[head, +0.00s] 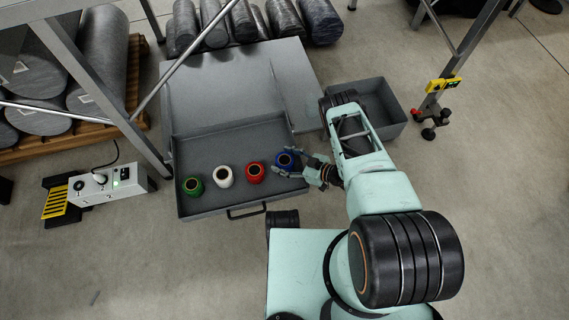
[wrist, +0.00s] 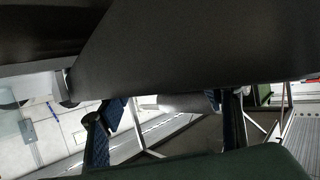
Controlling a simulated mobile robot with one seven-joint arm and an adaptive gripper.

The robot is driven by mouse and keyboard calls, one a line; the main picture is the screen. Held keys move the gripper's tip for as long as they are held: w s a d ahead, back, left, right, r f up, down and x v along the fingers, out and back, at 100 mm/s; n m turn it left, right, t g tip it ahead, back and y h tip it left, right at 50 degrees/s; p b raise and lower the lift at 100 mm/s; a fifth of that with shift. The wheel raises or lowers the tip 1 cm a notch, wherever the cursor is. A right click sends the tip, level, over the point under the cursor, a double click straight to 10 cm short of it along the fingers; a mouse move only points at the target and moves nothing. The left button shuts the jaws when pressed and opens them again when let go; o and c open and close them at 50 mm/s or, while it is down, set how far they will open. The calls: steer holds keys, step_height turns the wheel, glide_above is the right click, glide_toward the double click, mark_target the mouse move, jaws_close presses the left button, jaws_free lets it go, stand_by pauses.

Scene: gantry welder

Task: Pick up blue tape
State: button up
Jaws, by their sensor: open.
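The blue tape (head: 284,160) is a small roll at the right end of a row of rolls in an open grey drawer (head: 215,141). My gripper (head: 291,164) is open at the right side of the blue tape in the head view. One finger reaches along the near side of the roll and the other is at its right. I cannot tell whether they touch it. In the wrist view, dark shapes fill much of the picture, and I cannot make out the blue tape there.
Red (head: 255,173), white (head: 224,176) and green (head: 193,186) rolls stand left of the blue one. A grey bin (head: 396,133) is behind my arm. A metal frame leg (head: 139,146) stands at the drawer's left. A power box (head: 108,186) lies on the floor.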

steer(key=shift+c, duration=0.2)
steer(key=c, duration=1)
steer(key=shift+r, duration=0.25)
